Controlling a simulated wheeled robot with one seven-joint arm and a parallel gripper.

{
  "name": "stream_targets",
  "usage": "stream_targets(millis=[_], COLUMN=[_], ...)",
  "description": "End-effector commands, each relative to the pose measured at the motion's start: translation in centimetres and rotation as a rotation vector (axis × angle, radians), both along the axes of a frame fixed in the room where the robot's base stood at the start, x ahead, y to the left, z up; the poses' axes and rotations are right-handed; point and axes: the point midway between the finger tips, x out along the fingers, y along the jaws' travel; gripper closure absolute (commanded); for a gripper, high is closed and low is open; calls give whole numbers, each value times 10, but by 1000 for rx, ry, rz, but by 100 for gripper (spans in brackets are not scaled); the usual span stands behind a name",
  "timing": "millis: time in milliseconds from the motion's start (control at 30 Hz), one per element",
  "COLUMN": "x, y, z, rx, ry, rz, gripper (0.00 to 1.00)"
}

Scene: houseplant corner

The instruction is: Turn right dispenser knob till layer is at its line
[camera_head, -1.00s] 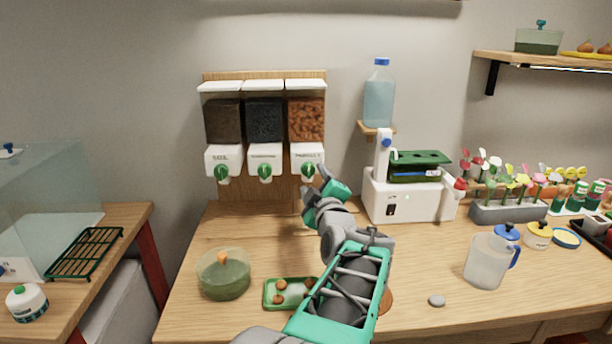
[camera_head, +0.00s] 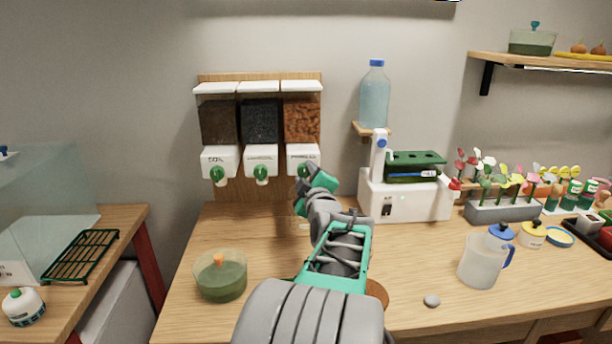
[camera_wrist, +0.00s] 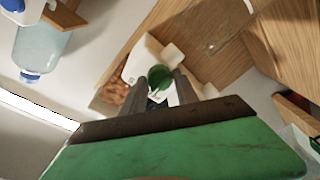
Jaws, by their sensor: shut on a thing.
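The right dispenser (camera_head: 303,122) hangs on the wooden wall board and holds orange-brown pieces behind its clear front. Its white lower housing (camera_head: 297,153) carries a green knob (camera_head: 304,170). My gripper (camera_head: 302,179) is at this knob, shut on it. In the wrist view the green knob (camera_wrist: 159,76) shows at the tips of my two grey fingers (camera_wrist: 165,86). My gripper and arm hide part of the knob and the area below the dispenser. I cannot make out a layer or a line.
Two other dispensers (camera_head: 219,122) (camera_head: 260,121) with green knobs hang close on the left. A water bottle (camera_head: 374,97) on a bracket and a white machine (camera_head: 405,200) stand to the right. A lidded green bowl (camera_head: 221,279) is at the front left of the table.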

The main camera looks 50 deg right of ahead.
Motion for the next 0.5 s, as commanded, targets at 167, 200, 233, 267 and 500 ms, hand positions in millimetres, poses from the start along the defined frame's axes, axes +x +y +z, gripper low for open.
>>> stream_targets(millis=[167,200,233,267,500], x=[0,0,0,0,0], y=[0,0,0,0,0], z=[0,0,0,0,-1], rx=[0,0,0,0,4], ry=[0,0,0,0,-6], rz=[0,0,0,0,0], gripper=[93,96,98,100,100])
